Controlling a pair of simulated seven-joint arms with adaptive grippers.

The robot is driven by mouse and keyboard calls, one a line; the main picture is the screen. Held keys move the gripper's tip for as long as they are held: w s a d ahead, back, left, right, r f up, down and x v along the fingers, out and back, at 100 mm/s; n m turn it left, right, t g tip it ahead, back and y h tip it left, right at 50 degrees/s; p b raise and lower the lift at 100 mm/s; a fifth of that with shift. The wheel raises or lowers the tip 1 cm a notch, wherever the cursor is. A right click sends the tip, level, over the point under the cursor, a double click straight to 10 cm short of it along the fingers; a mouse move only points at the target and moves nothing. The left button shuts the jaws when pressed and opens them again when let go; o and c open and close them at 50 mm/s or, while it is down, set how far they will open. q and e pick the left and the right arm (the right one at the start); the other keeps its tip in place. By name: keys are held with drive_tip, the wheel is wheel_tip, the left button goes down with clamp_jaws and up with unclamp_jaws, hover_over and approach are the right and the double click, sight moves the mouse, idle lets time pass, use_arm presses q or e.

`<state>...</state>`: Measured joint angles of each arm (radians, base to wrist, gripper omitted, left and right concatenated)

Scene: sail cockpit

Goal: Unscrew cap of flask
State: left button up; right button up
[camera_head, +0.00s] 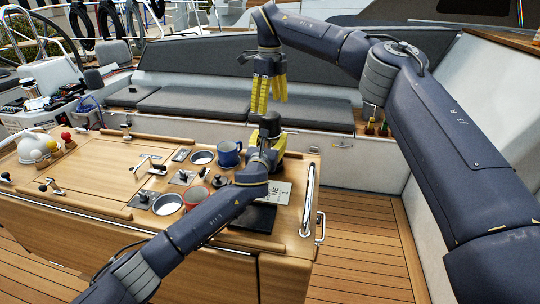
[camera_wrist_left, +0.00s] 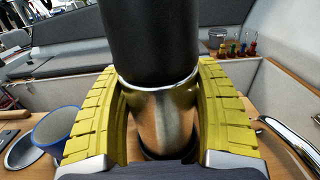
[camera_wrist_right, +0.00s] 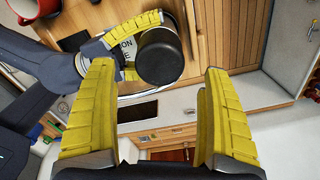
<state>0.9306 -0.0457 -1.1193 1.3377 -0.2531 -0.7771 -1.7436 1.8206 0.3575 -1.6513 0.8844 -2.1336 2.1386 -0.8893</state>
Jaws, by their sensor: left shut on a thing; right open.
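The flask (camera_wrist_left: 167,120) has a steel body and a tall black cap (camera_wrist_left: 150,45). It stands upright at the right end of the wooden table. My left gripper (camera_head: 268,141) is shut around the steel body just below the cap. The black cap also shows in the head view (camera_head: 270,122). My right gripper (camera_head: 268,92) is open and empty, its yellow fingers pointing down above the cap. In the right wrist view the cap (camera_wrist_right: 160,56) lies beyond the open fingers, apart from them, with a left finger beside it. The flask's base is mostly hidden.
A metal rail (camera_head: 308,187) runs along the table's right end. A grey bench (camera_head: 190,100) lies behind.

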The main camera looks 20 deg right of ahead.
sight(270, 126)
use_arm(q)
drive_tip(key=c, duration=0.9)
clamp_jaws()
use_arm(e)
drive_tip(key=shift+a+f, duration=0.1)
drive_tip(key=shift+f, duration=0.15)
drive_tip(key=m, duration=0.5)
drive_tip(key=shift+a+m, duration=0.1)
drive_tip(key=shift+m, duration=0.2)
drive_tip(key=m, duration=0.4)
drive_tip(key=shift+m, duration=0.3)
drive_tip(key=m, duration=0.4)
drive_tip(key=shift+m, duration=0.3)
drive_tip(key=m, duration=0.4)
drive_tip(key=shift+r+m, duration=0.1)
drive_tip(key=shift+m, duration=0.2)
drive_tip(key=m, duration=1)
drive_tip(key=shift+r+m, duration=0.15)
drive_tip(key=shift+m, duration=0.15)
drive_tip(key=m, duration=1)
drive_tip(key=shift+d, duration=0.2)
drive_tip(key=shift+f, duration=0.3)
drive_tip(key=shift+m, duration=0.3)
drive_tip(key=shift+f, duration=3.7)
